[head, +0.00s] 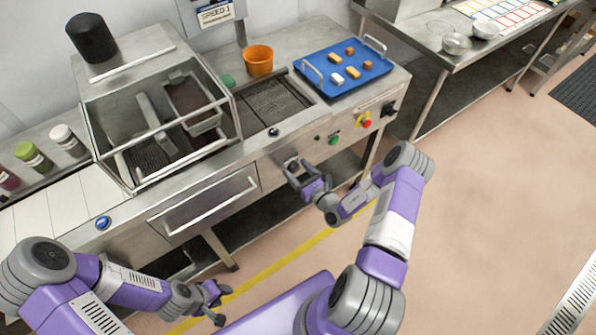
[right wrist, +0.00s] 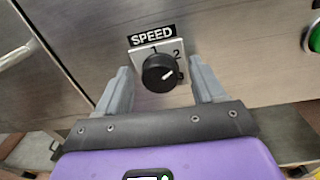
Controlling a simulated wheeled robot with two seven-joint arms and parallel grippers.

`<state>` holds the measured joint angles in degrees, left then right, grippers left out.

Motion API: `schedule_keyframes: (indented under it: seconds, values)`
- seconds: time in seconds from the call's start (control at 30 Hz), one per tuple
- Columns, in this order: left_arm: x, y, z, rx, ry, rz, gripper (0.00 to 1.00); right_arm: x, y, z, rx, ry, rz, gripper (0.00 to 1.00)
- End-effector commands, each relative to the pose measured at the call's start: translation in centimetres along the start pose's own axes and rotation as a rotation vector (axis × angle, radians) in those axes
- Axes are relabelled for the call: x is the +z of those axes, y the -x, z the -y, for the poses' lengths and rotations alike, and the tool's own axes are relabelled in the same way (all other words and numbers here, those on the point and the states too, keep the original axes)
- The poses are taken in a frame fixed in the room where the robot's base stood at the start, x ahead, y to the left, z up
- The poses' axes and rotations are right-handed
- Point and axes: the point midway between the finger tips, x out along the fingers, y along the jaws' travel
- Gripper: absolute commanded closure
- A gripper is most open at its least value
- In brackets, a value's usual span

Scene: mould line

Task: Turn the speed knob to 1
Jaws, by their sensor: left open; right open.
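The black speed knob (right wrist: 159,73) sits on a white plate under a "SPEED" label, with the numbers 1, 2 and 3 around it. Its white mark points right, roughly toward the 3. My right gripper (right wrist: 163,90) is open, with one finger on each side of the knob and visible gaps between. In the head view my right gripper (head: 303,176) is at the machine's front panel and mostly hides the knob. My left gripper (head: 216,302) is open and empty, low in front of the machine. A sign reading "SPEED 1" (head: 214,14) hangs on the wall.
A green button (right wrist: 316,38) is right of the knob; a red-and-yellow stop button (head: 364,120) is farther along the panel. A drawer handle (head: 210,207) juts out to the left. A blue tray (head: 330,92) and orange cup (head: 258,60) stand on top. Floor at right is clear.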

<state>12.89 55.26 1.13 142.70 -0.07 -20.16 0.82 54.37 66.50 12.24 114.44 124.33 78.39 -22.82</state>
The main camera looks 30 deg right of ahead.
Motion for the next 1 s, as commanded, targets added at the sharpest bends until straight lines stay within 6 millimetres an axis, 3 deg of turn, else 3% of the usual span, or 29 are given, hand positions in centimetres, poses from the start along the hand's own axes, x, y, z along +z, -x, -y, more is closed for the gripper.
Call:
schedule_keyframes:
  seconds: [0.13, 0.5, 1.0]
  values:
    - [0.0, 0.0, 0.0, 0.0, 0.0, 0.0, 0.57, 0.0, 0.0, 0.0, 0.0, 0.0, 0.0, 0.33]
    - [0.0, 0.0, 0.0, 0.0, 0.0, 0.0, 0.57, 0.0, 0.0, 0.0, 0.001, 0.0, -0.001, 0.87]
    - [0.1, 1.2, -0.5, 0.0, 0.0, 0.0, 0.57, 0.2, 0.0, -0.1, 0.002, 0.154, -0.01, 0.87]
